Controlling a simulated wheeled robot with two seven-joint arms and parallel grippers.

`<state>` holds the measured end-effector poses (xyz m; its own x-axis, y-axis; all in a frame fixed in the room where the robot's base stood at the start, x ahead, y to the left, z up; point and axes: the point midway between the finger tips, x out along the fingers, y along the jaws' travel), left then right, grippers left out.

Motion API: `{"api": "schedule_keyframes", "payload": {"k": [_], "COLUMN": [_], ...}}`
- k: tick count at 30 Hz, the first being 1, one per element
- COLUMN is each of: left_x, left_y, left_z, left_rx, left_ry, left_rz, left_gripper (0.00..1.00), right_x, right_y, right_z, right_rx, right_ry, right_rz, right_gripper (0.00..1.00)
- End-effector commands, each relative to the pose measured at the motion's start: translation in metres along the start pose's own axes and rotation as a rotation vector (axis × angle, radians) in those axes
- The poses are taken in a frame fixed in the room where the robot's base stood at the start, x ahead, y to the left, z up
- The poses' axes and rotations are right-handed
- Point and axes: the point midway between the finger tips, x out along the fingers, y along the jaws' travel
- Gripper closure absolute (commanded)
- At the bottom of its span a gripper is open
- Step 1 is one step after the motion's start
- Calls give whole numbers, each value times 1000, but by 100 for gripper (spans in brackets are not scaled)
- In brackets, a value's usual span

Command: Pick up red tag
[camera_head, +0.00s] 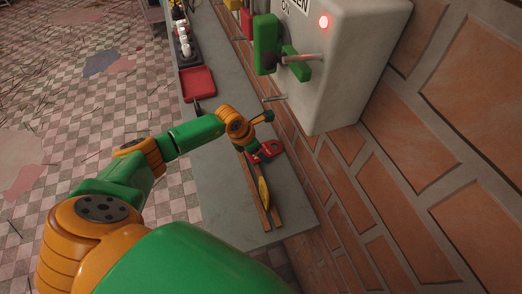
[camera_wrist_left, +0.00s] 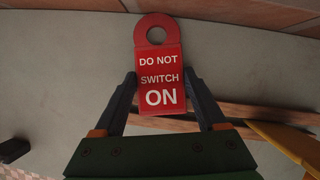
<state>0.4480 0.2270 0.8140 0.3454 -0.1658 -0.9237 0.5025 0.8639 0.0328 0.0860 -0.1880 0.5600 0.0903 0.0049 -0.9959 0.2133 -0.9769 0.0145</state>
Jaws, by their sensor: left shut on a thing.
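The red tag (camera_wrist_left: 160,65) has a round hole at its top and white "DO NOT SWITCH ON" lettering. In the wrist view it is upright between the two dark fingers of my left gripper (camera_wrist_left: 160,84), which is shut on its sides. In the head view the tag (camera_head: 270,150) shows as a small red shape at my left gripper (camera_head: 259,150), over the grey counter near the brick wall. The gripper and wrist partly hide it there. My right gripper is not in view.
A grey box (camera_head: 350,70) with green handles (camera_head: 266,42), a metal rod and a red light juts from the brick wall above the counter (camera_head: 215,185). Wooden strips (camera_head: 250,195) and a yellow piece (camera_head: 264,193) lie near the gripper. A red tray (camera_head: 198,83) sits farther back.

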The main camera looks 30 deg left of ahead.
Motion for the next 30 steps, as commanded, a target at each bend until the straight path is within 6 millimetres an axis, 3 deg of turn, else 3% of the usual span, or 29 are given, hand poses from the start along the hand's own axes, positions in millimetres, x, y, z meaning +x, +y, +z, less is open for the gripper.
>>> {"api": "schedule_keyframes", "payload": {"k": [5, 9, 15, 18, 24, 30], "left_x": [-10, -36, -104, -124, -156, -170], "left_y": [1, 4, 17, 24, 31, 34], "left_z": [5, 9, -17, -43, -69, -77], "left_rx": [1, 1, 3, -2, 0, 0], "left_ry": [-3, -3, 2, 7, 6, 1], "left_rz": [2, 5, 10, 9, 5, 1], "left_gripper": [80, 80, 80, 80, 80, 80], "right_x": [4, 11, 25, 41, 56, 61], "right_y": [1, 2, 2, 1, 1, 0], "right_z": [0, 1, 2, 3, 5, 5], "right_rx": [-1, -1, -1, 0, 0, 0], "right_ry": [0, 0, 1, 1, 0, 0], "right_rz": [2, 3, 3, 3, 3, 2], "right_gripper": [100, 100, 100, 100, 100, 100]}}
